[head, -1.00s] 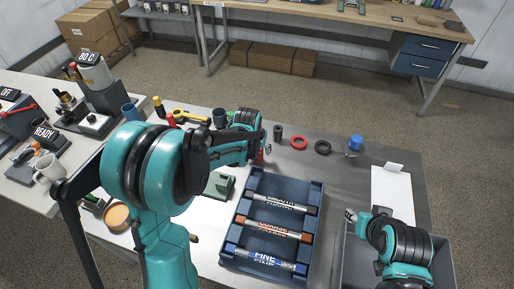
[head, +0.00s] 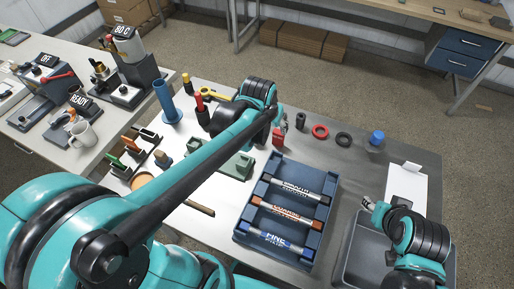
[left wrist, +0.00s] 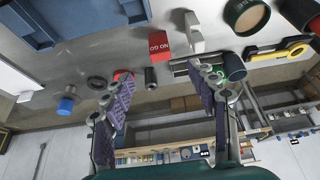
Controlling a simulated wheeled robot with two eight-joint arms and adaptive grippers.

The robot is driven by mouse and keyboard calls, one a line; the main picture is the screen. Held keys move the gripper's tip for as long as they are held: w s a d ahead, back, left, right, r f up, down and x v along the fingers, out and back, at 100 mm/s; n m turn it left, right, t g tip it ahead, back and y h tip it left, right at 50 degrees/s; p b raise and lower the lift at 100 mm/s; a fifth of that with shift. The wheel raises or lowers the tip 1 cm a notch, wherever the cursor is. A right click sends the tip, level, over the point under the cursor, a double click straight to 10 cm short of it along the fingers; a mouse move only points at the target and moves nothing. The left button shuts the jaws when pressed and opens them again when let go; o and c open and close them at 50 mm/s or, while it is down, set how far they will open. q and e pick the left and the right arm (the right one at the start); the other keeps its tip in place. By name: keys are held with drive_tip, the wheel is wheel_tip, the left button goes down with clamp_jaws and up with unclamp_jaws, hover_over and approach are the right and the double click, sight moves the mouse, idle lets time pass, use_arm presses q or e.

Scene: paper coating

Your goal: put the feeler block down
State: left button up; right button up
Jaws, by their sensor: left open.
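A red block marked NO GO (left wrist: 161,43), which I take to be the feeler block, stands on the grey table in the left wrist view. It also shows in the head view (head: 278,137), just beyond the blue rack. A light metal piece (left wrist: 193,34) is right beside it in the left wrist view. My left gripper (left wrist: 160,73) is open, its two fingers apart with nothing between them, and the red block is beyond the fingertips. In the head view my left arm hides most of that hand. My right gripper (head: 369,205) is over the grey bin; its jaw gap is unclear.
The blue rack (head: 241,232) holds three labelled tubes. Red (head: 320,131) and black (head: 343,140) rings, a dark cylinder (head: 300,121) and a blue-topped item (head: 376,138) stand near the far edge. A green block (head: 238,166) is left of the rack.

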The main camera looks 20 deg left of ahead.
use_arm(q)
drive_tip(key=s+a+r+t, duration=0.1)
drive_tip(key=s+t, duration=0.1)
drive_tip(key=s, duration=1.3)
drive_tip(key=shift+s, duration=0.35)
drive_tip(key=shift+f, duration=0.1)
wheel_tip(320, 180, down, 3)
drive_tip(key=b, duration=0.2)
drive_tip(key=shift+r+b, duration=0.2)
drive_tip(key=shift+b, duration=0.2)
